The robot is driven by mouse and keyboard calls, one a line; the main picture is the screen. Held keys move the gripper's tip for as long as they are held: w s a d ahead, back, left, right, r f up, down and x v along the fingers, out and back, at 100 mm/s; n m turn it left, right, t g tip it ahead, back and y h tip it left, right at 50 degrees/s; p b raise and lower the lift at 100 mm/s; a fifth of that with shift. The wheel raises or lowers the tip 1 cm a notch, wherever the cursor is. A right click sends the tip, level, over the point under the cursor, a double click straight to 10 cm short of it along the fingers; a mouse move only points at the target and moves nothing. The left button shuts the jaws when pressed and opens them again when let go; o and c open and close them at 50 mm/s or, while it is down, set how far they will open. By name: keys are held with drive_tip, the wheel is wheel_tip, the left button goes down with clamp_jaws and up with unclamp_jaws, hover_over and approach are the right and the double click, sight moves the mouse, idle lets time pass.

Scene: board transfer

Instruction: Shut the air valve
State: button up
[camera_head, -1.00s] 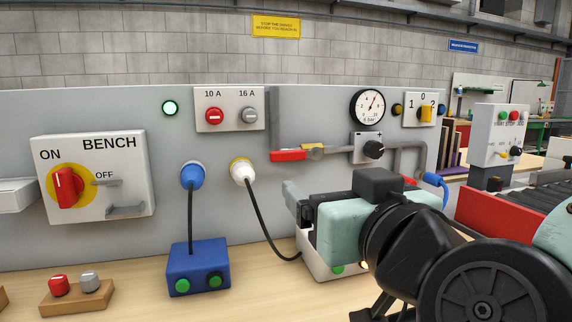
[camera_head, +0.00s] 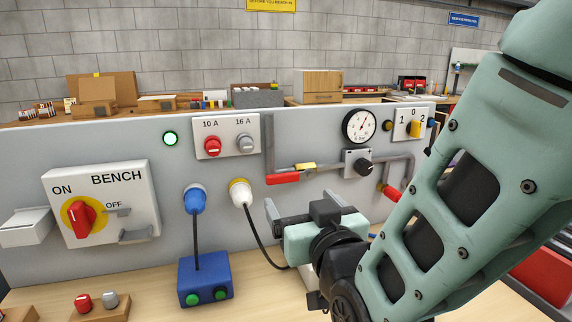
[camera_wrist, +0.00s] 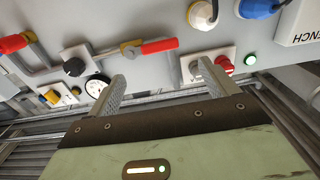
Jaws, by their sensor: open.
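The air valve has a yellow body (camera_head: 305,167) and a red lever (camera_head: 283,178), set on the grey pipe on the panel. The lever lies nearly level and points left from the body, along the pipe. In the wrist view the red lever (camera_wrist: 160,46) and the brass-yellow body (camera_wrist: 131,52) lie beyond my fingertips. My gripper (camera_head: 303,207) is open and empty, below the valve in the head view and apart from it. In the wrist view my gripper (camera_wrist: 160,72) has its two fingers spread, with the lever showing between and beyond them.
The pressure gauge (camera_head: 360,125) and black regulator knob (camera_head: 363,167) are right of the valve. A second red handle (camera_head: 391,192) is on the right pipe. The white-yellow plug (camera_head: 240,193) and its cable hang left of my gripper. The BENCH switch (camera_head: 82,217) is farther left.

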sight(284, 179)
drive_tip(key=x, duration=0.9)
drive_tip(key=shift+f, duration=0.1)
drive_tip(key=c, duration=1.4)
drive_tip(key=shift+w, duration=0.1)
